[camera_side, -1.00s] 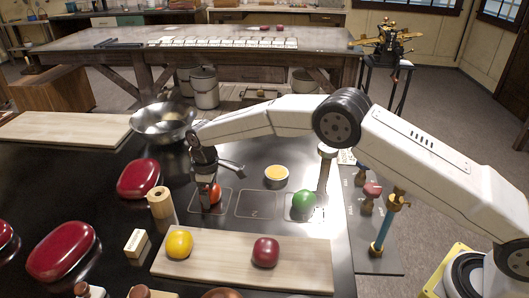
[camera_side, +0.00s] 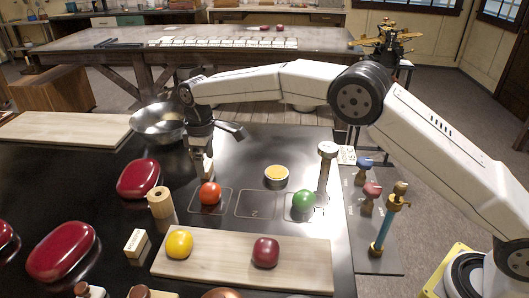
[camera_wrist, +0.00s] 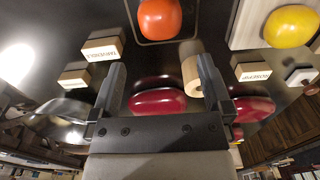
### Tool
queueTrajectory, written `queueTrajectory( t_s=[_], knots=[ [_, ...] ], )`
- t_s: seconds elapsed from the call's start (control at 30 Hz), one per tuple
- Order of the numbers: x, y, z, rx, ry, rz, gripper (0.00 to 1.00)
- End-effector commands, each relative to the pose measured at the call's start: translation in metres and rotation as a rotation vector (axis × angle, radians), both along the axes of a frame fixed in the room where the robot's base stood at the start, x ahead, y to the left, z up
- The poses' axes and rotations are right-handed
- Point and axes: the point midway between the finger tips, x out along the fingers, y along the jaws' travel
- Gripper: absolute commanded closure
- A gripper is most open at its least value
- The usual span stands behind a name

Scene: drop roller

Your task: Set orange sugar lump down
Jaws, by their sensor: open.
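The orange lump (camera_side: 210,193) rests on the dark table inside the left outlined square (camera_side: 194,208). It also shows at the top of the wrist view (camera_wrist: 160,18), beyond my fingertips. My gripper (camera_side: 205,168) is open and empty, above and behind the orange lump in the side view, apart from it. In the wrist view its two fingers (camera_wrist: 160,65) stand wide apart with nothing held between them.
A green lump (camera_side: 304,200) sits in the right square; the middle square (camera_side: 257,204) is empty. A wooden board (camera_side: 215,264) holds a yellow lump (camera_side: 179,242) and a dark red one (camera_side: 265,252). A wooden cylinder (camera_side: 160,202), red lidded box (camera_side: 139,179) and metal bowl (camera_side: 158,122) stand left.

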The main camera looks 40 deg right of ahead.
Motion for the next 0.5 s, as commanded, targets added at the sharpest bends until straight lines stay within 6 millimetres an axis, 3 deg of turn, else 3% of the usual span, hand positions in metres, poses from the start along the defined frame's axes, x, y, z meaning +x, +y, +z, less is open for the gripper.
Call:
queueTrajectory(
  t_s=[0.2,0.5],
  knots=[
    [0.0,0.0,0.015,0.0,0.0,0.0,0.0],
    [0.0,0.0,0.016,0.0,0.0,0.0,0.0]
  ],
)
